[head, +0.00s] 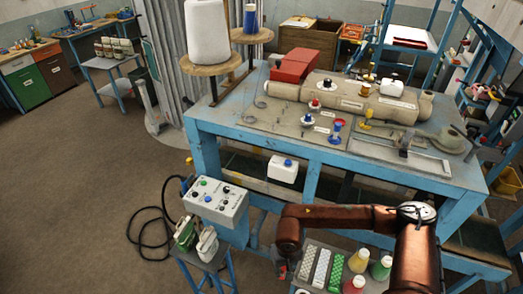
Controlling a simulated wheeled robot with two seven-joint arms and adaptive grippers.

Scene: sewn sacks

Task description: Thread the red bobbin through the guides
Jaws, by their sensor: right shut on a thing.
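My right arm's copper forearm reaches in from the lower right. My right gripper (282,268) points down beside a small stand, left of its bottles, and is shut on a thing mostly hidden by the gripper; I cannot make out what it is. No bobbin is clearly red: a large white spool (207,32) and a blue spool (250,18) stand on round wooden discs at the back left. Small ring-shaped pieces (261,103) on the blue table (225,117) may be guides. My left gripper is not in view.
The stand holds bottles (359,260) and strips of small pieces (320,268).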

